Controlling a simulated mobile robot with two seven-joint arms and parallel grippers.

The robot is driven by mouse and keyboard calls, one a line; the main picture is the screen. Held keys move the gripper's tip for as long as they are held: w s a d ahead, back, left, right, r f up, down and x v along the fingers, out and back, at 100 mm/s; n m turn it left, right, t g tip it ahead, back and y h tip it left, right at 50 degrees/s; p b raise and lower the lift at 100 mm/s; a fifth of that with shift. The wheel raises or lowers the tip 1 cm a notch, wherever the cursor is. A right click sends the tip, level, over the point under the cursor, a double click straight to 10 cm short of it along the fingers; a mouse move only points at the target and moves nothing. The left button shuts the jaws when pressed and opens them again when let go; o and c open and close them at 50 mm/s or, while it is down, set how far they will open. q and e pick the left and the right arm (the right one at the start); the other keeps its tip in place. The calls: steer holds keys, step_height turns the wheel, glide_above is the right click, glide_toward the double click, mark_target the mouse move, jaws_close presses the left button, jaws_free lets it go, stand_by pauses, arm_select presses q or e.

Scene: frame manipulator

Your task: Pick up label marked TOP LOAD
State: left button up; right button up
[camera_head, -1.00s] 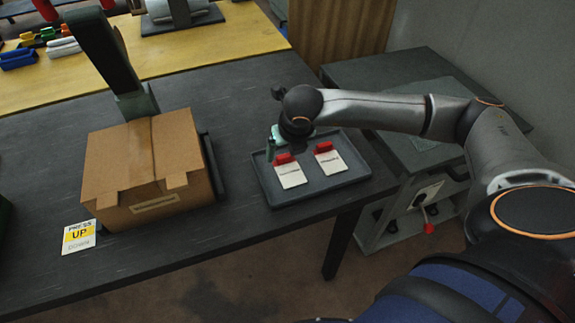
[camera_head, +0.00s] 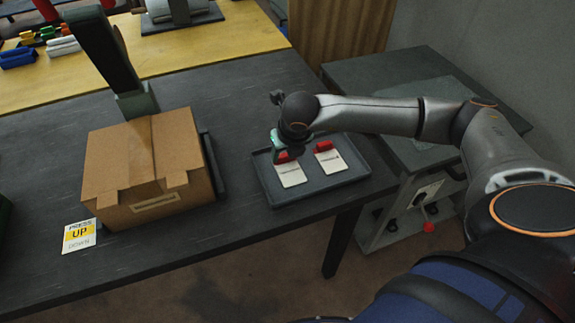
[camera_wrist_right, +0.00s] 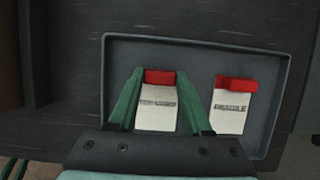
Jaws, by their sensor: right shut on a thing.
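The TOP LOAD label (camera_wrist_right: 158,119) is a white card with a red grip block (camera_wrist_right: 160,77). It lies in the left part of a dark grey tray (camera_head: 270,195); its print is small and hard to read. In the head view, the same label (camera_head: 291,175) is partly covered by my right gripper (camera_head: 284,150). In the wrist view, the green fingers of my right gripper (camera_wrist_right: 160,80) are closed on both sides of the red block. A second label, FRAGILE (camera_wrist_right: 229,115), lies to its right.
A cardboard box (camera_head: 145,165) stands left of the tray, with a dark upright post behind it. A grey cabinet (camera_head: 400,80) stands at the right. The dark tabletop behind the tray is clear.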

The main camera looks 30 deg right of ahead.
jaws_close()
steer(key=shift+r, duration=0.1)
